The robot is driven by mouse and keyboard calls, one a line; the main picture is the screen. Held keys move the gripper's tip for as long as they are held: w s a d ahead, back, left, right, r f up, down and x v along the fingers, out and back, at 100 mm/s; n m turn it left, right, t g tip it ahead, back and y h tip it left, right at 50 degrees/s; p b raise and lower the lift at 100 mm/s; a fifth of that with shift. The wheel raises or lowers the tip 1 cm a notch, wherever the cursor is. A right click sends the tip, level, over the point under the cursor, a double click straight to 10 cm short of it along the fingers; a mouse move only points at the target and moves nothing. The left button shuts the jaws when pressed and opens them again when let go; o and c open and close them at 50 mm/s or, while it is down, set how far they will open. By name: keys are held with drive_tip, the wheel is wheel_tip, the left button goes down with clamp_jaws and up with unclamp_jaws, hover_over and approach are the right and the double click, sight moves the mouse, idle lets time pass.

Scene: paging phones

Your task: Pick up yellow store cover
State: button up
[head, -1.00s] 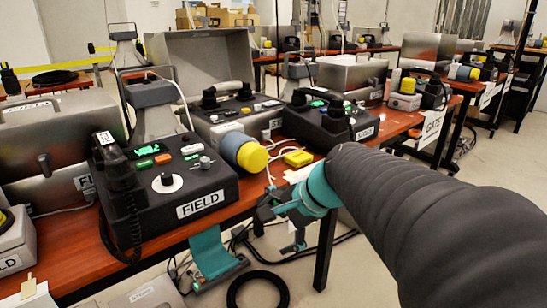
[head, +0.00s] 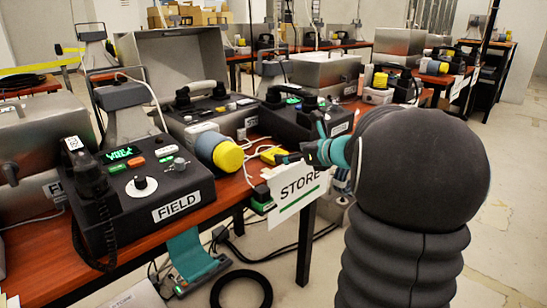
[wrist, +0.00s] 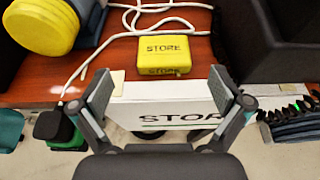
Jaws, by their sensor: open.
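The yellow store cover (wrist: 162,54) is a small yellow block marked STORE, lying on the red-brown table top near its front edge. In the head view the cover (head: 271,154) shows between the yellow-capped grey cylinder and my gripper. My gripper (wrist: 163,92) is open and empty. In the wrist view its two fingers stand apart, in front of the cover and roughly centred on it, with a gap to it. In the head view my gripper (head: 306,150) is just right of the cover, and the arm hides part of the table behind.
A white STORE sign (head: 298,187) hangs at the table's front edge, below the cover. A yellow-capped cylinder (head: 222,152) lies to the left. The FIELD phone (head: 150,185) is further left, and another dark phone (head: 305,122) stands behind. White cords (wrist: 120,22) run around the cover.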

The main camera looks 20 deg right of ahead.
sight(275, 153)
drive_tip(key=shift+d+x, duration=0.1)
drive_tip(key=shift+x, duration=1.8)
drive_tip(key=shift+d+x, duration=0.15)
drive_tip(key=shift+x, duration=1.75)
drive_tip(key=shift+c, duration=0.3)
